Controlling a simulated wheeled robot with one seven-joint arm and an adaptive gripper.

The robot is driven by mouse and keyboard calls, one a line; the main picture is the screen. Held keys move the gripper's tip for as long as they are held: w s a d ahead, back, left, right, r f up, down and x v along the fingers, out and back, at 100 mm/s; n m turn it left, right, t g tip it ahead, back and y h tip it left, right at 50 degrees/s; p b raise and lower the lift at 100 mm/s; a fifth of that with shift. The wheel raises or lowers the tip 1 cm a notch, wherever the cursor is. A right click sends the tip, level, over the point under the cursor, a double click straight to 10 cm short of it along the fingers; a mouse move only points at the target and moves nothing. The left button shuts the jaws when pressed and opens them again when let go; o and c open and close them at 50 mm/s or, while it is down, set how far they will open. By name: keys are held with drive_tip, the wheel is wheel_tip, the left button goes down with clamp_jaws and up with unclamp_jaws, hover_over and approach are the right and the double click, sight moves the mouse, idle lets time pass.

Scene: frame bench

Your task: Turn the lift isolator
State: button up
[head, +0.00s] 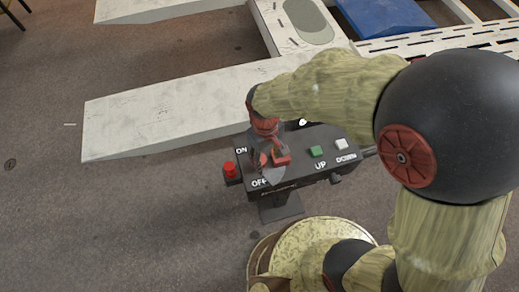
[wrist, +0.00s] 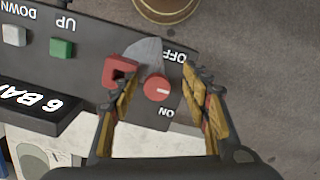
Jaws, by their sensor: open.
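The lift isolator is a round red knob (wrist: 157,88) on a grey plate at the end of the black control box (head: 325,152). In the wrist view OFF is printed above right of it and ON below it. Its short white mark points roughly right, between the two words. A red C-shaped piece (wrist: 118,72) sits just left of the knob. My gripper (wrist: 162,79) is open, with one finger on each side of the knob; I cannot tell whether they touch it. In the head view my gripper (head: 268,148) hides most of the isolator.
Green UP (head: 316,152) and white DOWN (head: 341,144) buttons lie along the box. A red push button (head: 230,169) is at the box's left end. A pale lift ramp (head: 190,105) runs behind the box. Open grey floor lies to the left.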

sight(272, 168)
drive_tip(key=shift+w+a+f+n, duration=0.3)
drive_tip(key=shift+w+a+f, duration=0.3)
drive_tip(key=shift+w+f, duration=0.3)
drive_tip(key=shift+w+a+r+t, duration=0.15)
drive_tip(key=shift+w+a, duration=0.15)
drive_tip(key=shift+w, duration=0.2)
drive_tip(key=shift+w+a+r+t, duration=0.15)
drive_tip(key=shift+w+a, duration=0.1)
drive_tip(key=shift+w, duration=0.25)
drive_tip(key=shift+w+f+n, duration=0.1)
drive_tip(key=shift+f+n, duration=0.1)
drive_tip(key=shift+n, duration=0.2)
drive_tip(key=shift+f, duration=0.2)
wheel_tip(272, 168, down, 7)
drive_tip(key=c, duration=0.3)
clamp_jaws()
